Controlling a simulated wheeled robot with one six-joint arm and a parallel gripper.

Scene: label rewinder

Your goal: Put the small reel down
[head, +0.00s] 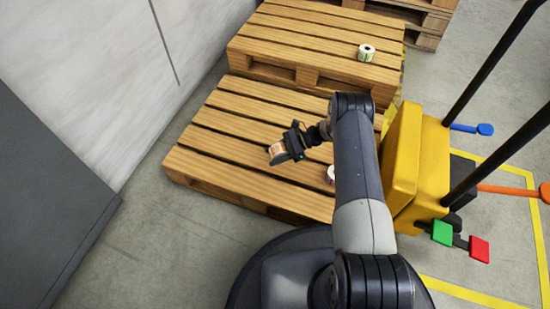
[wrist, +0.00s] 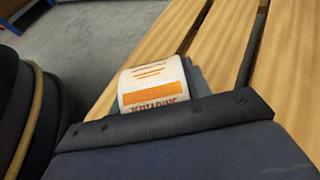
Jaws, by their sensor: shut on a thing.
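A small reel (head: 278,153) with a white and orange label is held in my gripper (head: 288,148), over the near wooden pallet (head: 225,120). In the wrist view the reel (wrist: 153,86) shows its white side with an orange band and print, between the dark jaws (wrist: 165,112). My gripper is shut on it. Pallet slats lie behind and below the reel in that view. I cannot tell whether the reel touches the slats.
A second reel (head: 330,174) sits on the near pallet, partly hidden by my arm. A white and green reel (head: 366,53) stands on the far pallet (head: 290,43). A yellow machine (head: 418,150) with levers is at the right. The near pallet's left part is bare.

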